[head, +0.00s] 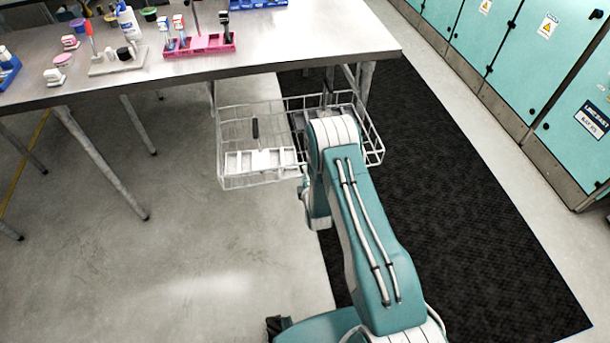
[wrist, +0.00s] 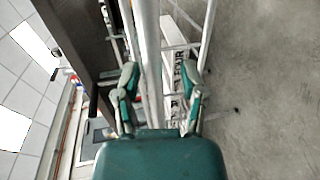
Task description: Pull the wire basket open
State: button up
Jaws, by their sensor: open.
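The wire basket (head: 221,160) hangs below the steel table's edge and sticks out into the open floor space. It is white wire with a divider and dark upright grips. White items lie in its left part. In the wrist view the basket's wires (wrist: 208,40) run beside a white piece with dark lettering. My gripper (wrist: 160,95) is open, with one finger on each side of a pale bar (wrist: 148,50). I cannot tell whether the fingers touch the bar. In the head view my arm covers the basket's near right part and hides the fingers.
The steel table (head: 300,45) holds a pink rack (head: 205,45), a white bottle (head: 128,22) and small lab items. A black mat (head: 460,220) lies right of my arm, and teal cabinets (head: 530,50) line the right. Floor at left front is clear.

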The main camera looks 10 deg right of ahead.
jog(key=shift+a+r, duration=0.1)
jog(key=shift+s, duration=0.3)
jog(key=v, duration=1.1)
